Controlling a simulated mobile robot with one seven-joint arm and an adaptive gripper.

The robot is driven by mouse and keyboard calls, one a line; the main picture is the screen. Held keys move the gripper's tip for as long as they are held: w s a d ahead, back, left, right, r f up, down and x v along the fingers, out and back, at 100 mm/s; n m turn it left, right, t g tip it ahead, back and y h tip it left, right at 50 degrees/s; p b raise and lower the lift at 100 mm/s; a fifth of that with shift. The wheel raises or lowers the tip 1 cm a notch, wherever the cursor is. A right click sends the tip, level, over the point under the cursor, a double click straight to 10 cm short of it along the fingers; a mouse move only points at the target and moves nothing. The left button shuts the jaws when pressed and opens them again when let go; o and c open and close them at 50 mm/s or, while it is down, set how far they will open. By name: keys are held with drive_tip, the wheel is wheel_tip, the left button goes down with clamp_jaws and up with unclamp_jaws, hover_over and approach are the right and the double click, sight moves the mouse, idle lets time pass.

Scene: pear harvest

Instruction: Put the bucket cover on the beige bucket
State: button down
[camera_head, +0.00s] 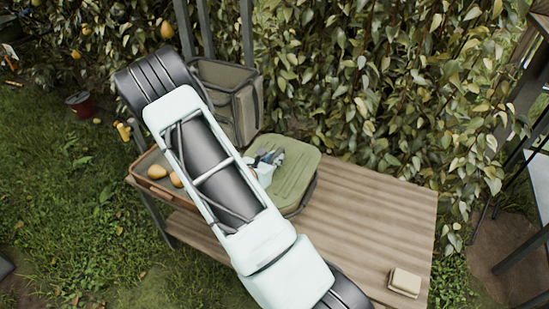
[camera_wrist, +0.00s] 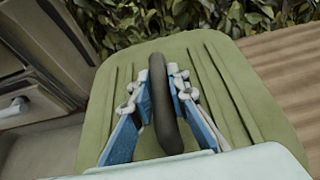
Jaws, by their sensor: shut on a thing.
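The bucket cover (camera_head: 298,171) is a green, ribbed, rounded rectangle, with its dark handle (camera_wrist: 165,115) standing in the middle. My gripper (camera_head: 268,160) is shut on that handle; the wrist view shows its blue fingers (camera_wrist: 164,82) on both sides of it. The cover lies roughly flat above the bench, and a dark-sided container edge shows just under its right side. Whether the cover rests on that edge or hangs above it, I cannot tell. A tan open container (camera_head: 157,187) with several pears shows left of my arm. My arm hides the part between.
The wooden bench (camera_head: 370,215) is clear to the right, except for a small beige block (camera_head: 404,282) near its front right. A grey-beige open bin (camera_head: 243,88) stands behind. Dense foliage borders the bench's back. A red pot (camera_head: 80,104) stands on the grass.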

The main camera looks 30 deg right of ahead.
drive_tip(key=shift+f, duration=0.2)
drive_tip(key=c, duration=1.8)
unclamp_jaws()
drive_tip(key=shift+c, duration=0.2)
drive_tip(key=shift+r, duration=0.1)
drive_tip(key=shift+r, duration=0.15)
drive_tip(key=v, duration=1.2)
